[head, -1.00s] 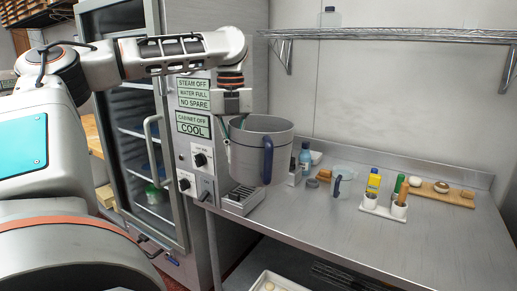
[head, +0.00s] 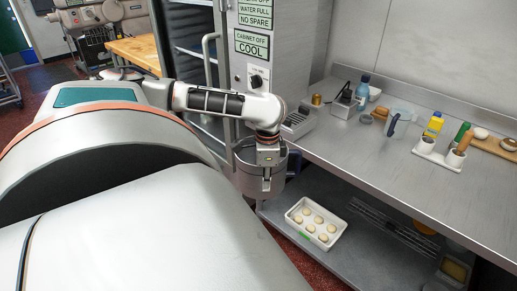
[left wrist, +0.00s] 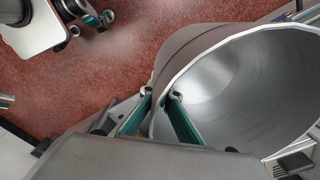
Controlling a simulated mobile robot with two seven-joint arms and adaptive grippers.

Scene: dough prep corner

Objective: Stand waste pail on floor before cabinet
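The waste pail (head: 246,182) is a grey round metal vessel with a dark blue handle (head: 293,164). It hangs upright or nearly so in my left gripper (head: 268,160), beside the bench's left front corner and in front of the cabinet (head: 246,72). In the left wrist view my left gripper (left wrist: 160,97) has one finger outside and one inside the rim of the pail (left wrist: 215,85), which looks empty inside. The red floor (left wrist: 110,85) shows below; the exact gap under the pail cannot be told. The right gripper is out of view.
The steel bench (head: 370,150) holds a jug (head: 400,122), bottles and a white holder (head: 437,153). On its lower shelf stands a white tray (head: 292,216) with several dough pieces. A wooden table (head: 135,48) stands at the back left. Red floor shows in front of the shelf.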

